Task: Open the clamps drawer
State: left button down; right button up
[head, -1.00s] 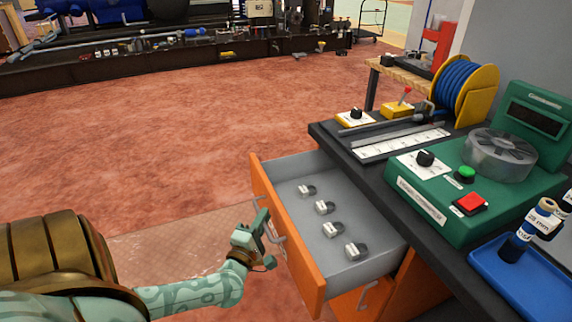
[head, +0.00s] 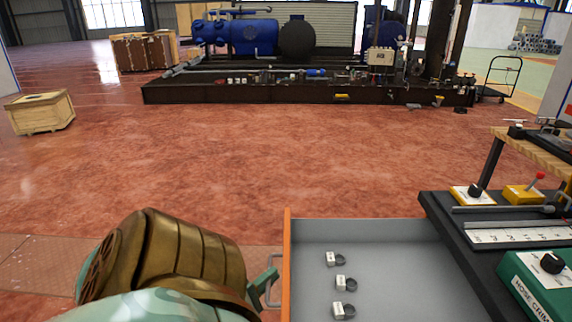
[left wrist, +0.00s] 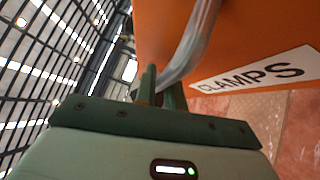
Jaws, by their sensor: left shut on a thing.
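The clamps drawer (head: 380,234) stands pulled out from the bench, with a grey inside and an orange front (head: 287,262). In the left wrist view its orange front (left wrist: 240,35) carries a white label (left wrist: 255,69) reading CLAMPS. My left gripper (head: 265,284) is at the outer side of this front. Its fingers (left wrist: 160,88) are shut on the metal bar handle (left wrist: 192,42). Inside the drawer lie clamps with white tags: a far one (head: 334,259), a middle one (head: 346,283) and a near one (head: 343,311). The right gripper is not in view.
The dark bench top (head: 455,225) adjoins the drawer on the right, with a green machine (head: 540,285), a yellow switch box (head: 472,195) and another yellow box with a red lever (head: 525,193). The red floor beyond the drawer is clear up to a long dark skid (head: 300,93).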

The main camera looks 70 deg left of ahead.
pick_arm(q)
jog(key=shift+s+a+f, duration=0.1)
jog(key=shift+s+a, duration=0.05)
jog(key=shift+s, duration=0.55)
jog(key=c, duration=1.5)
grip_release()
jog(key=v, duration=1.6)
jog(key=shift+s+p, duration=0.1)
jog(key=shift+p, duration=0.25)
